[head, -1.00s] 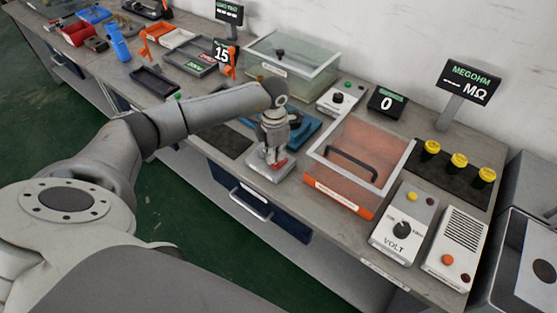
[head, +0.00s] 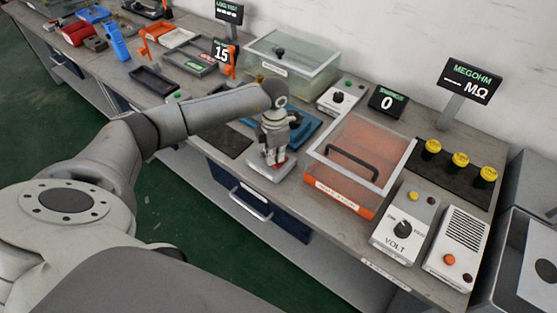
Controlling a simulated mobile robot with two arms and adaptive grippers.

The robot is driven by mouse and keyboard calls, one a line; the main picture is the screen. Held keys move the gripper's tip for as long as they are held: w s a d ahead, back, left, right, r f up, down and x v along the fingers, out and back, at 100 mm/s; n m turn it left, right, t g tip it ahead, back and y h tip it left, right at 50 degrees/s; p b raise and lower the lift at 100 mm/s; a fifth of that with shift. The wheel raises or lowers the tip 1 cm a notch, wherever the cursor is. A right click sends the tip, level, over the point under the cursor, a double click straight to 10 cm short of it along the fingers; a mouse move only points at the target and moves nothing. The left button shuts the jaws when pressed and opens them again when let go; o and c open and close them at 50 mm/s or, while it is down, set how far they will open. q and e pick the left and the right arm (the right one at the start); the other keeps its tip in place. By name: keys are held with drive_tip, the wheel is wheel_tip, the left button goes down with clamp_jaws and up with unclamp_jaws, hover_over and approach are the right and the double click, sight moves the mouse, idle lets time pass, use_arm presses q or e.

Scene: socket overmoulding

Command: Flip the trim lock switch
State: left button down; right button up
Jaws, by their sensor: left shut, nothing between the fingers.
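My left gripper (head: 275,158) points down over a small light grey box (head: 262,172) near the front edge of the bench. Its fingers are together with nothing between them. A bit of red shows at the fingertips on top of the box. This may be the trim lock switch, but the gripper covers most of it, and I cannot tell its position or whether the fingers touch it. My right gripper is not in view.
A clear-lidded orange box (head: 345,205) stands just right of the gripper. A blue fixture (head: 304,130) sits behind it. A VOLT unit (head: 403,226) is further right, and a glass-lidded box (head: 293,62) is at the back. A dark mat (head: 222,138) lies to the left.

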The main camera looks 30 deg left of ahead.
use_arm(q)
drive_tip(key=shift+s+f+b, duration=0.1)
drive_tip(key=shift+f+b, duration=0.6)
drive_tip(key=shift+f, duration=0.15)
drive_tip(key=shift+r, duration=0.1)
idle(0.3)
drive_tip(key=shift+r+p, duration=0.65)
drive_tip(key=shift+r, duration=0.1)
drive_tip(key=shift+r+p, duration=1.6)
drive_tip(key=shift+r, duration=1.1)
